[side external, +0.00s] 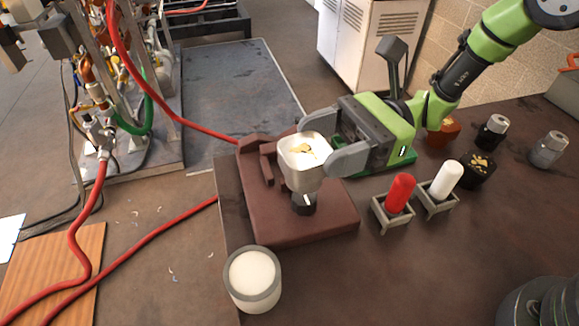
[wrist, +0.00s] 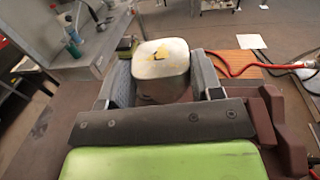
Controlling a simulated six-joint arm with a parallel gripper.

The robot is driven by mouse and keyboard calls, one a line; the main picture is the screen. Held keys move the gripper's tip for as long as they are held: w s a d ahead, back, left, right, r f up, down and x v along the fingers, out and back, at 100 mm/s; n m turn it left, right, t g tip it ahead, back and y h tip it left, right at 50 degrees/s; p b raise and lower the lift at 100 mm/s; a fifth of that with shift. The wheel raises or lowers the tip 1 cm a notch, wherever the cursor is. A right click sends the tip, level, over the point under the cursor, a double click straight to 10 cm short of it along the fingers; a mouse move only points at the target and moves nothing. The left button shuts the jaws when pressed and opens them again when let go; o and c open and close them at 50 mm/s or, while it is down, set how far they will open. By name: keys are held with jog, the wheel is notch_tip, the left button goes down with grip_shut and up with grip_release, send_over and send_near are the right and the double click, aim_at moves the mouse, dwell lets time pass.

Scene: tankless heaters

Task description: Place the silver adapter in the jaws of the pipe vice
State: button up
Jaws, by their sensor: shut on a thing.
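The silver adapter (side external: 305,176) has a rounded, squarish body, a pale top with a gold mark, and a dark narrower end pointing down. It also shows in the wrist view (wrist: 161,62). My gripper (side external: 328,142) is shut on its sides and holds it roughly upright, with one grey finger on each side (wrist: 163,80). The pipe vice (side external: 335,222) is a dark red-brown block with raised jaws (side external: 262,168) at its left. The adapter is over the vice's flat part, to the right of the raised jaws. I cannot tell whether its dark end touches the vice.
A white cylinder with a grey rim (side external: 252,280) stands in front of the vice. Red (side external: 399,194) and white (side external: 446,181) cylinders stand in grey holders to the right. Black (side external: 492,131) and grey (side external: 548,149) fittings lie farther right. The front right table is mostly clear.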

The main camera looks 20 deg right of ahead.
jog(key=w+m+t, duration=0.5)
jog(key=w+t, duration=0.3)
jog(key=shift+m+t+h, duration=0.4)
jog(key=shift+t+h, duration=0.1)
jog(key=shift+w+d+f, duration=0.1)
jog(key=shift+w+f, duration=0.05)
jog(key=shift+f, duration=2.15)
jog(key=shift+w+d+f, duration=0.1)
jog(key=shift+f, duration=2.15)
jog(key=shift+f, duration=0.1)
jog(key=o, duration=1.3)
jog(key=shift+f, duration=0.1)
jog(key=shift+o, duration=0.2)
